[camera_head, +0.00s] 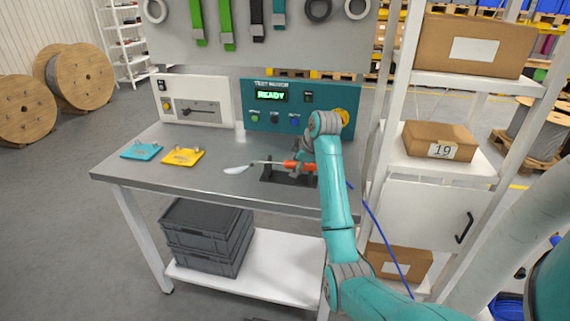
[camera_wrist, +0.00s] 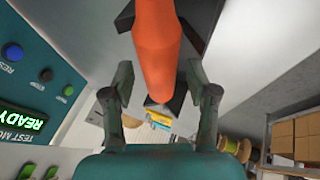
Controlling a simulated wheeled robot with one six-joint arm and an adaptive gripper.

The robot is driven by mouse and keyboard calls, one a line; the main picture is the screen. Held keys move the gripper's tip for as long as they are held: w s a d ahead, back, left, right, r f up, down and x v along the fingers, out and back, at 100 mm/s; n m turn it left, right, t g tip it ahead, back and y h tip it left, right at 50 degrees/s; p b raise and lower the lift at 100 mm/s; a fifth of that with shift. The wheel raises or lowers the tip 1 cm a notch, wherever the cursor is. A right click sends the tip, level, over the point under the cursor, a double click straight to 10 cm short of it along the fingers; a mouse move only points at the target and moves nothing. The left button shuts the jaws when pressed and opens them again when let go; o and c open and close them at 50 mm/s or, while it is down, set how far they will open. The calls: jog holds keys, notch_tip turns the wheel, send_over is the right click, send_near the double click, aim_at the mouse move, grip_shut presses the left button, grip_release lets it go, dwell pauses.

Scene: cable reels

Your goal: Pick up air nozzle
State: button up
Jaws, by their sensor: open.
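The air nozzle appears to be the orange-handled tool (camera_head: 296,166) lying across a black stand (camera_head: 268,177) on the bench. A thin rod runs left from its handle toward a pale, flattened piece (camera_head: 237,170); I cannot tell whether they are joined. My gripper (camera_head: 304,153) is at the handle's right part, partly hidden by my arm. In the wrist view, the orange handle (camera_wrist: 155,50) lies between the two spread fingers of my gripper (camera_wrist: 158,76). Gaps show on both sides of the handle, and the fingers are not closed on it.
The grey workbench (camera_head: 205,138) carries a teal plate (camera_head: 142,151) and a yellow plate (camera_head: 183,156) at left. A teal test panel (camera_head: 300,105) reading READY stands behind the tool. A shelf rack with boxes (camera_head: 437,140) is close on the right. A blue cable (camera_head: 385,235) hangs beside my arm.

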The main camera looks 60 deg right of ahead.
jog(key=shift+w+d+f, duration=0.1)
jog(key=shift+f, duration=0.1)
grip_shut()
jog(key=shift+r, duration=0.1)
notch_tip(320, 180, up, 10)
jog(key=shift+f, duration=0.1)
dwell(0.5)
